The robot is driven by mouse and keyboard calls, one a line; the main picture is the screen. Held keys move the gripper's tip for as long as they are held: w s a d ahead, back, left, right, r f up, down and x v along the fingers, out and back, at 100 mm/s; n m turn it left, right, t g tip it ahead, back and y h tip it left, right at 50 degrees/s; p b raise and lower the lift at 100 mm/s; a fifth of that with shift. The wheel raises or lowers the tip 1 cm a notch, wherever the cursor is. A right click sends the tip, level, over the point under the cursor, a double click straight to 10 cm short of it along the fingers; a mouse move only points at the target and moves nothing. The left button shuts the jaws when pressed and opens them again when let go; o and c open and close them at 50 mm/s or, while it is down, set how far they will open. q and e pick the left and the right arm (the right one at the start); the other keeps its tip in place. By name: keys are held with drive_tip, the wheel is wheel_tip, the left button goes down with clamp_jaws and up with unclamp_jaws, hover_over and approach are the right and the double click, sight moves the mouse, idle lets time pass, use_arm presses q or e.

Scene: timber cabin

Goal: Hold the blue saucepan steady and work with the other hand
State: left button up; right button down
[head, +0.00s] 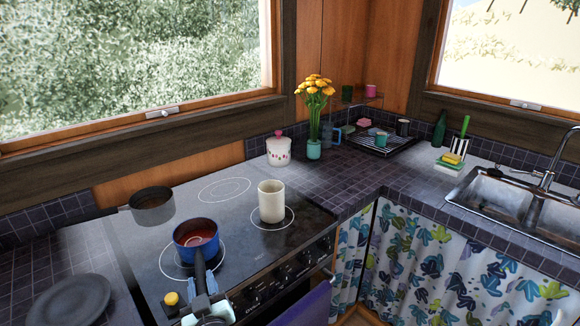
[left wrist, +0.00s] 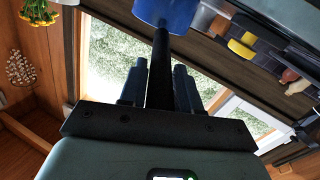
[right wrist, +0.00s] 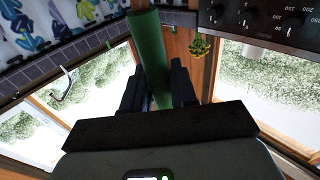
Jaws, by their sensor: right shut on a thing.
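The blue saucepan (head: 185,238) stands on the front left ring of the black cooktop, with a reddish-brown inside. Its dark handle (head: 200,272) points toward me. My left gripper (head: 203,300) is at this handle, low in the head view. In the left wrist view the blue pan (left wrist: 165,12) is at the top, and the handle (left wrist: 161,65) fills the gap between the fingers. My right gripper (right wrist: 158,85) is shut on a green cylindrical thing (right wrist: 150,45), whose full shape is cut off. The head view does not show the right gripper.
A cream cylindrical container (head: 271,203) stands right of the saucepan on the cooktop (head: 235,225). A dark pot (head: 152,207) is behind left, a dark plate (head: 70,300) front left. A canister (head: 278,151), flower vase (head: 313,149), dish tray (head: 380,146) and sink (head: 505,195) lie beyond.

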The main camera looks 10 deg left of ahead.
use_arm(q)
drive_tip(key=o, duration=0.3)
drive_tip(key=v, duration=1.2)
drive_tip(key=d+f+m+g+h+p, duration=0.2)
drive_tip(key=f+g+h+p, duration=0.15)
drive_tip(key=f, duration=0.95)
drive_tip(key=d+f+m+g+h+p, duration=0.25)
drive_tip(key=f+g+h, duration=0.2)
drive_tip(key=f, duration=0.85)
drive_tip(key=s+d+f+g+h+p, duration=0.1)
drive_tip(key=s+f+g, duration=0.2)
drive_tip(key=s, duration=0.4)
drive_tip(key=s+d+f+g+h+p, duration=0.1)
drive_tip(key=s+f+g+h, duration=0.1)
drive_tip(key=s+f, duration=0.2)
drive_tip(key=s+d+f+g+h+p, duration=0.1)
drive_tip(key=s+f+g, duration=0.2)
drive_tip(key=s, duration=0.6)
drive_tip(key=shift+s+f+g+h, duration=0.15)
drive_tip(key=shift+s+f, duration=0.05)
drive_tip(key=shift+f, duration=0.2)
drive_tip(key=shift+s+f+g+h, duration=0.15)
drive_tip(key=shift+f, duration=0.3)
use_arm(e)
drive_tip(key=s+r, duration=0.3)
drive_tip(key=r, duration=0.2)
drive_tip(key=shift+s, duration=0.15)
